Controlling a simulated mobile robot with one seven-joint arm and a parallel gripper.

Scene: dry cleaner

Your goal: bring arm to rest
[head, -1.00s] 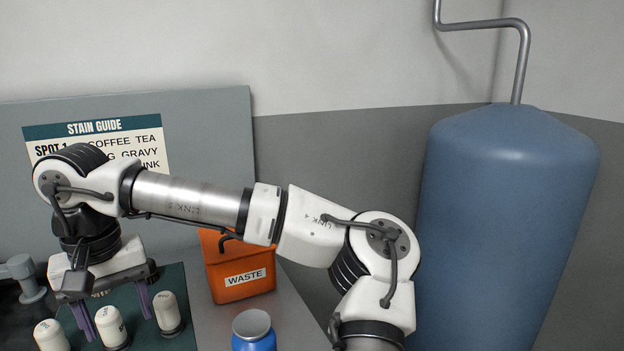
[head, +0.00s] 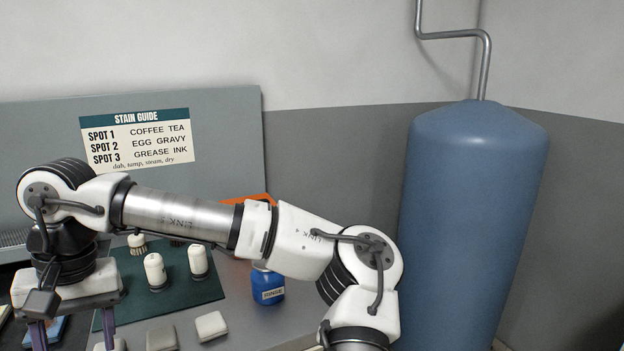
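My arm reaches across the picture from the lower right to the left. My gripper (head: 73,332) points down at the lower left, over the left part of the worktop. Its two purple fingers stand well apart, and I see nothing held between them. The fingertips run to the bottom edge of the picture, so their very ends are not clearly shown.
A green mat (head: 205,290) holds white-capped bottles (head: 155,270). Pale blocks (head: 211,325) lie in front. A blue RINSE bottle (head: 268,287) stands right of the mat. My arm mostly hides an orange bin (head: 262,197). A large blue tank (head: 475,210) stands at right.

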